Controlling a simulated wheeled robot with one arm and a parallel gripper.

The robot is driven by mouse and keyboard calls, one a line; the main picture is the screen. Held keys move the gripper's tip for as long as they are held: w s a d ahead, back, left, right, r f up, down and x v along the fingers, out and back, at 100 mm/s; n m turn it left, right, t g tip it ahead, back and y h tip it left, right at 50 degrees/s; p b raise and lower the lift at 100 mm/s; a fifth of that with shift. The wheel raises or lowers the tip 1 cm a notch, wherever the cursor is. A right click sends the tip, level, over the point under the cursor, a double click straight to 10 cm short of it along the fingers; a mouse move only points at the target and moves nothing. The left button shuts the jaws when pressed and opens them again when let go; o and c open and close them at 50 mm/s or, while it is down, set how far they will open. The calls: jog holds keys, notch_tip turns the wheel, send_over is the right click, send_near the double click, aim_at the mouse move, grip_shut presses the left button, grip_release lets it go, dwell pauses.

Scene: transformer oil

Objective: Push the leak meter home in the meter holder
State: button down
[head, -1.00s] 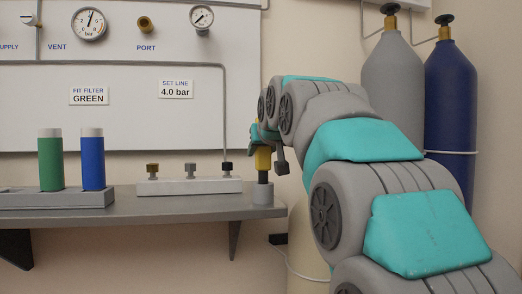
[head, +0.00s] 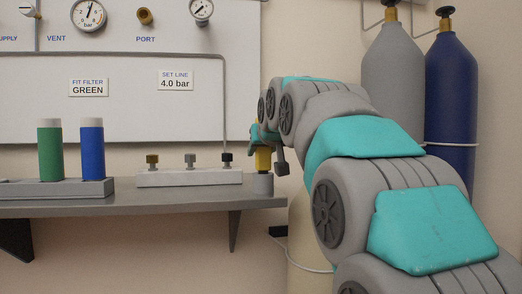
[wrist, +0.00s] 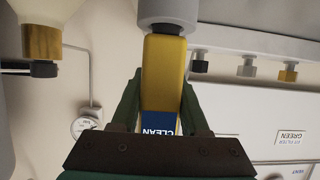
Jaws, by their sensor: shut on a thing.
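The leak meter (wrist: 164,72) is a yellow body with a blue face reading CLEAN in the wrist view. It also shows in the head view (head: 263,158), upright at the right end of the shelf. My gripper (wrist: 161,98) is shut on it, one dark finger on each side; the gripper also shows in the head view (head: 258,136). The meter holder (head: 263,184) is a short grey cylinder, also in the wrist view (wrist: 168,14).
The shelf (head: 150,203) also bears a pale block (head: 190,178) with three small valves just left of the holder, and green (head: 50,152) and blue (head: 92,150) filters in a rack. Gas cylinders (head: 393,85) stand behind my arm at the right.

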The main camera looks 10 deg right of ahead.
jog(key=shift+c, duration=1.6)
grip_release()
jog(key=v, duration=0.7)
jog(key=shift+s, duration=0.35)
jog(key=shift+s+r, duration=0.1)
jog(key=shift+r, duration=0.05)
